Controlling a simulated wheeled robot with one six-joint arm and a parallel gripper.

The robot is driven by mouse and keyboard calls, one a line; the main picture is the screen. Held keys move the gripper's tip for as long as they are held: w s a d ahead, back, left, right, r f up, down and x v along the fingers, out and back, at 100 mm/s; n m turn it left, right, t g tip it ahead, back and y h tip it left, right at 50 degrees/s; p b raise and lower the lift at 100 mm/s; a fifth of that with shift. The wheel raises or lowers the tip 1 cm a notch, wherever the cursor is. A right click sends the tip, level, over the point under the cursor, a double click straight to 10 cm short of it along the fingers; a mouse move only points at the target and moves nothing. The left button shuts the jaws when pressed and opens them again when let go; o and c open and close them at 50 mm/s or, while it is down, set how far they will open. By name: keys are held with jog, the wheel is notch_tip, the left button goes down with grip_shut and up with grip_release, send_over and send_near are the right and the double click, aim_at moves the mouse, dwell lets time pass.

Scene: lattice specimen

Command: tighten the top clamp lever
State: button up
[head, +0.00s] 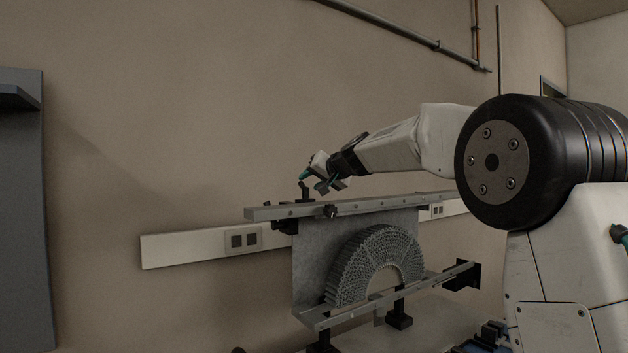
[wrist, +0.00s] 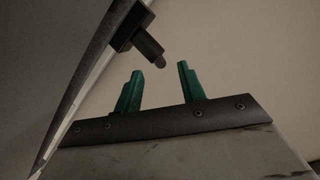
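The top clamp lever (head: 305,193) is a small black piece standing on the left part of the fixture's upper metal rail (head: 365,207). In the wrist view the lever (wrist: 148,46) is a black handle with a rounded end, jutting from a block on the rail. My gripper (head: 304,176) is just above the lever in the head view. In the wrist view my gripper (wrist: 160,70) has its two green fingers apart and nothing between them is held. The lever's rounded end shows just ahead of the gap between the fingertips, apart from both.
A grey arched lattice specimen (head: 372,262) stands before a metal plate (head: 312,262), between the upper rail and a lower rail (head: 385,299). A black knob (head: 330,211) is on the upper rail's front. The wall (head: 150,120) is close behind.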

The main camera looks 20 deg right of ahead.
aim_at(302, 183)
jog(key=x, duration=0.6)
jog(key=shift+w, duration=0.1)
grip_shut()
